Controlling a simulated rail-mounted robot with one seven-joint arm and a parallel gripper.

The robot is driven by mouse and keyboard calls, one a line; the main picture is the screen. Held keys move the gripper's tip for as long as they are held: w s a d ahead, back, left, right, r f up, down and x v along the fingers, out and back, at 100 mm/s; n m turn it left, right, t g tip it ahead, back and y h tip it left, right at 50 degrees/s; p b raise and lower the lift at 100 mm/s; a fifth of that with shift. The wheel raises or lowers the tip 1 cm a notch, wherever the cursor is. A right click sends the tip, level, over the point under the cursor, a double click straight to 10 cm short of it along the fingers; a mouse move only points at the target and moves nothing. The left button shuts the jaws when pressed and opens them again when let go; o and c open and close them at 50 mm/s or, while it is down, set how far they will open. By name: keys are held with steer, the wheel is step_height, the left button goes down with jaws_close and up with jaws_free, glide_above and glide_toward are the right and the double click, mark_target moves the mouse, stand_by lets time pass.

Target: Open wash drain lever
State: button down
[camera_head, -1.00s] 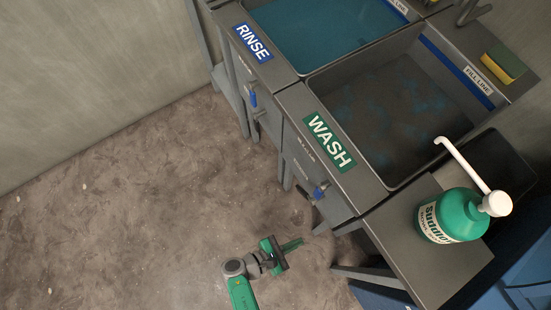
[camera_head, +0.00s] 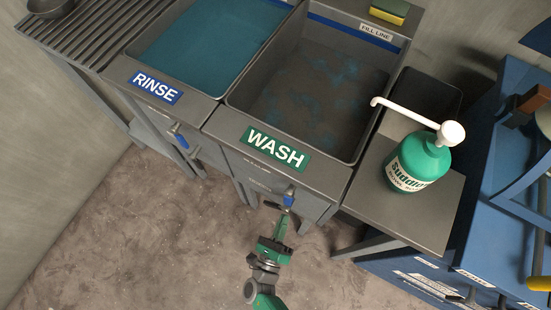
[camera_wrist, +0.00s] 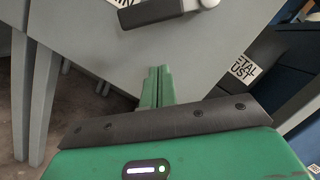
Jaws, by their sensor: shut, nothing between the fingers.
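My gripper (camera_head: 281,224) is just in front of and below the lever. Its green fingers (camera_wrist: 158,84) are shut together and empty, with a visible gap to the dark bar. The wash basin (camera_head: 228,106) is dark inside with blue patches.
A green soap bottle (camera_head: 420,160) stands on a side shelf (camera_head: 440,215) at right. Basin legs stand below; the floor in front is clear.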

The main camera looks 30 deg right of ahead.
mark_target(273, 205)
steer(key=r, duration=0.1)
steer(key=w+a+r, duration=0.1)
steer(key=w, duration=0.1)
steer(key=shift+w+a+r, duration=0.25)
steer(key=shift+r, duration=0.15)
steer(key=shift+p, duration=0.3)
